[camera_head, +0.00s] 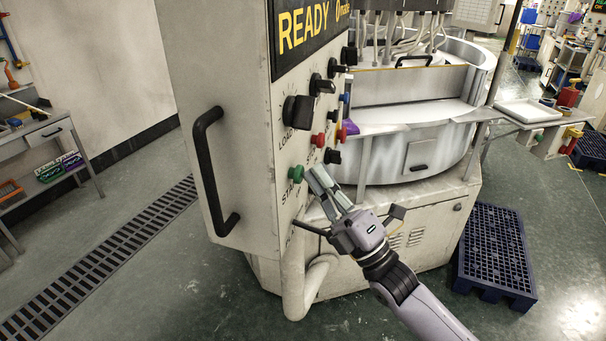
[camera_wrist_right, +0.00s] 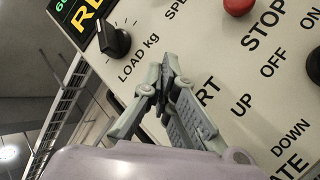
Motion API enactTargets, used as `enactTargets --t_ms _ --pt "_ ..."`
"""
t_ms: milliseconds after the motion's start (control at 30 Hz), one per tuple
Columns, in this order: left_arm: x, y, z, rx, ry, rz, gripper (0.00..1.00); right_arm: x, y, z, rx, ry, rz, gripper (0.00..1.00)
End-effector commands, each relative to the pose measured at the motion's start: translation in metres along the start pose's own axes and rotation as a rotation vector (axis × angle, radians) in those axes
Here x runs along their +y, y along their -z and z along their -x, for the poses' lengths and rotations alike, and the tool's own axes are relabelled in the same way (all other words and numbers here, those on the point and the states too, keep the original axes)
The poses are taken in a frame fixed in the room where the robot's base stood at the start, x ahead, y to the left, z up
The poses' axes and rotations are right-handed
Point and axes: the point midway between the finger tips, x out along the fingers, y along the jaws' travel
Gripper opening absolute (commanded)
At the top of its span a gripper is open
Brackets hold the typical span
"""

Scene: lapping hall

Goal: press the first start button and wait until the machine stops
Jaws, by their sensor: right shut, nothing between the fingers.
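The lapping machine's control panel (camera_head: 285,140) faces my right arm, and its display (camera_head: 305,28) reads "READY". The green start button (camera_head: 296,174) sits low on the panel above the "START" lettering. My right gripper (camera_head: 318,180) is shut and empty, its fingertips just right of the green button in the head view; I cannot tell whether they touch the panel. In the right wrist view the shut fingers (camera_wrist_right: 166,72) cover part of the "START" lettering and the green button is hidden. A red stop button (camera_wrist_right: 238,4) shows above. My left gripper is not in view.
A black load knob (camera_wrist_right: 114,40) and other knobs stick out of the panel. A black handle (camera_head: 208,170) stands out from the cabinet side. A blue pallet (camera_head: 497,250) lies on the floor at right. Clear floor with a drain grate (camera_head: 100,260) is at left.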

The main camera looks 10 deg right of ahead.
Motion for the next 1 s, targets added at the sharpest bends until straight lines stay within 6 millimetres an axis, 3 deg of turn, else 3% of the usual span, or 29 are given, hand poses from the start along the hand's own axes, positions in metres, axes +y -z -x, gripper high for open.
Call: enactTargets --t_ms 667,1000 --pt "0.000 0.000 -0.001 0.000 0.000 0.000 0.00 -0.002 0.003 -0.003 0.001 0.001 0.000 0.00" --pt "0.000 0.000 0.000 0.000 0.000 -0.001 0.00 0.005 -0.005 0.008 0.001 0.001 0.001 0.00"
